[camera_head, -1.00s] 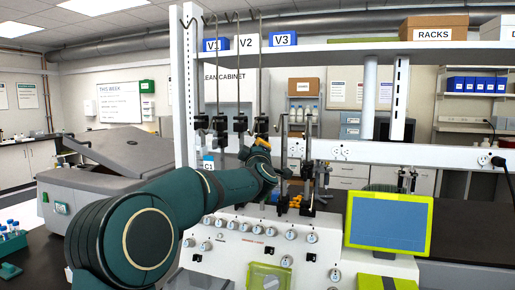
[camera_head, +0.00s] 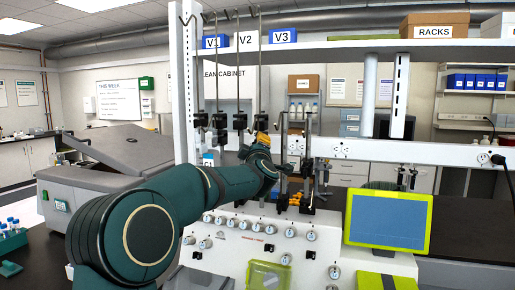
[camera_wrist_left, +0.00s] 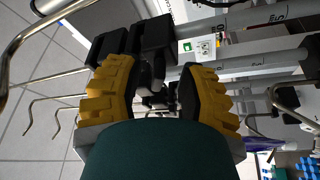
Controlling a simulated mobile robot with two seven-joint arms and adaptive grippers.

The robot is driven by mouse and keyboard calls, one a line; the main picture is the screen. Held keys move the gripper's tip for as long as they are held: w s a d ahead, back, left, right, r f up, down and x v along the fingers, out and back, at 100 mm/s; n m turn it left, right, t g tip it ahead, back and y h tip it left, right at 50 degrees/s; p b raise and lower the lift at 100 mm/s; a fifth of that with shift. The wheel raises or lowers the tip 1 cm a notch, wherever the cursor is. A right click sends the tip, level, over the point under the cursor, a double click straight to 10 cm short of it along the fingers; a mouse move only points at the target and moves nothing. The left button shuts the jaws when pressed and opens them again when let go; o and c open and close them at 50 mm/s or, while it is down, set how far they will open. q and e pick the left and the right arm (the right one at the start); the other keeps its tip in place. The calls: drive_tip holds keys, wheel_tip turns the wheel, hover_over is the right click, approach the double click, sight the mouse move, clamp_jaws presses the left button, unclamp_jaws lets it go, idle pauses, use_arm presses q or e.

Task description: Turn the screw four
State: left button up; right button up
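Several black clamps with screws sit on thin upright metal rods on the cell processor (camera_head: 230,252); which screw is number four is not marked legibly. My right gripper is not in view.
Hooked metal rods (camera_head: 260,60) rise close around my gripper. A rail with sockets (camera_head: 400,152) runs behind. A green-framed screen (camera_head: 388,220) stands at the right. A grey machine (camera_head: 110,165) stands left.

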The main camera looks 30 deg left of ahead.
use_arm(q)
drive_tip(key=shift+s+d, duration=0.1)
drive_tip(key=v, duration=1.1)
drive_tip(key=shift+s+d, duration=0.25)
drive_tip(key=shift+s, duration=0.05)
drive_tip(key=shift+f, duration=0.15)
